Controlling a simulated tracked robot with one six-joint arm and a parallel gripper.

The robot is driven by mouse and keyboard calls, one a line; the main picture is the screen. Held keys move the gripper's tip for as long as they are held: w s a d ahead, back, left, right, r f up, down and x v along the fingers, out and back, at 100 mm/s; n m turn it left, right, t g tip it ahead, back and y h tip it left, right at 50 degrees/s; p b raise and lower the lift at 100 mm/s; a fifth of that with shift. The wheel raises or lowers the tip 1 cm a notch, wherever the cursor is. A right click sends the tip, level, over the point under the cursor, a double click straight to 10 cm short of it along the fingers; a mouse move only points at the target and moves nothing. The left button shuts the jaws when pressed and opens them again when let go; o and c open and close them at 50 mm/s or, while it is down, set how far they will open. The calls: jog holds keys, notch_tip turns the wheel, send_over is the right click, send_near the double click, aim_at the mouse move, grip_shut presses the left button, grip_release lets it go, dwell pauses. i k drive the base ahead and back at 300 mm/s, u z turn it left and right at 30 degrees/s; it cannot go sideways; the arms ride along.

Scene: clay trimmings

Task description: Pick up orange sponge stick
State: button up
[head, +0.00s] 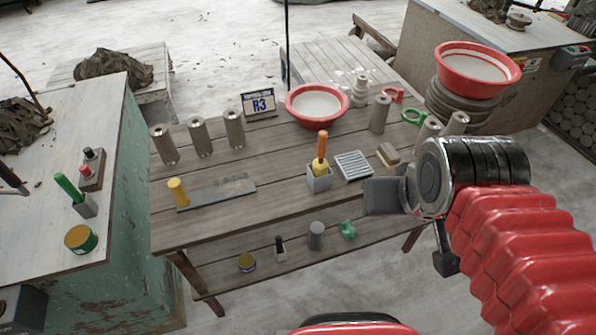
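The orange sponge stick (321,147) stands upright in a small grey holder (319,182) near the middle of the wooden table (255,215). Its orange handle points up, and its yellow sponge part shows just above the holder's rim. My gripper (384,196) is to the right of the holder, apart from it in the picture. It shows as a dark grey block at the end of my arm. Its fingers cannot be made out, so I cannot tell whether it is open or shut.
A ribbed grey tray (354,166) and a brown brush-like block (388,155) lie between the holder and my arm. A red-rimmed bowl (317,106) stands behind.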

aim_at(319, 165)
jog(key=u, duration=1.45)
jog(key=i, duration=1)
jog(key=u, duration=0.05)
